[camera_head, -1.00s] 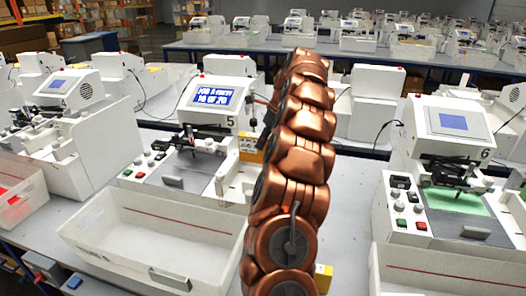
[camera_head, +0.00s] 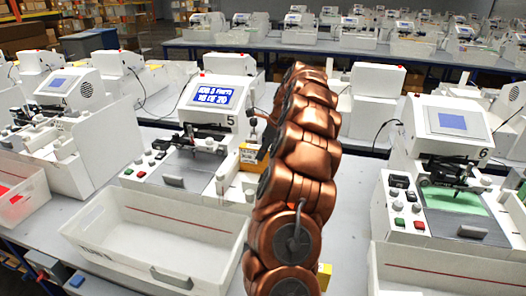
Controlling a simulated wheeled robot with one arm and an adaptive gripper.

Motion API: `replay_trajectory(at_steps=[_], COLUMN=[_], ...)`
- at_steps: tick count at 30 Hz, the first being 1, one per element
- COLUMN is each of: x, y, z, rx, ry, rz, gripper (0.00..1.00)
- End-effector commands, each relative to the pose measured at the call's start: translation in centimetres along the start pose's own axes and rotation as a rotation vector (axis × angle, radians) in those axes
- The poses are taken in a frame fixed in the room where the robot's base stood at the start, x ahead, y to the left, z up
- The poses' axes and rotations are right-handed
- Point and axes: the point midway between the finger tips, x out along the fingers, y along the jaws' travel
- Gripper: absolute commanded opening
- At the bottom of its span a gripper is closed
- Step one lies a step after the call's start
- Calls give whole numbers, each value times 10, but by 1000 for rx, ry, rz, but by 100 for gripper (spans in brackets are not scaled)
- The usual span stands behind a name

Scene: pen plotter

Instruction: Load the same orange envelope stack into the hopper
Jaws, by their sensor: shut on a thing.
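The orange envelope stack (camera_head: 249,154) shows as a small orange block with a pale label, at the right side of the white plotter marked 5 (camera_head: 205,125). My gripper (camera_head: 264,143) is the dark part at the end of my copper-coloured arm, shut on the stack. My arm hides much of the gripper and the right part of this plotter. I cannot make out the hopper clearly, nor whether the stack touches it. The plotter's screen (camera_head: 210,95) shows blue with white text.
An empty white tray (camera_head: 150,215) stands in front of plotter 5. Plotter 6 (camera_head: 445,170), with green material on its bed, stands to the right. Another plotter (camera_head: 75,120) stands to the left. A small yellow thing (camera_head: 323,277) shows beside my arm at the bottom.

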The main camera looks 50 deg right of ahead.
Motion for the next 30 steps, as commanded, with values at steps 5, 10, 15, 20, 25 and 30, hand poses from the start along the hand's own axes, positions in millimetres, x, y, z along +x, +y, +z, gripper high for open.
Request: replay_trajectory(at_steps=[5,10,15,20,25,30], x=[3,3,3,2,-4,-22], y=[0,0,0,0,0,-1], z=[-1,-1,-1,-1,0,-1], rx=[0,0,0,0,0,0], ry=[0,0,0,0,0,-1], rz=[-1,0,0,0,1,-5], gripper=[36,53,58,58,58,58])
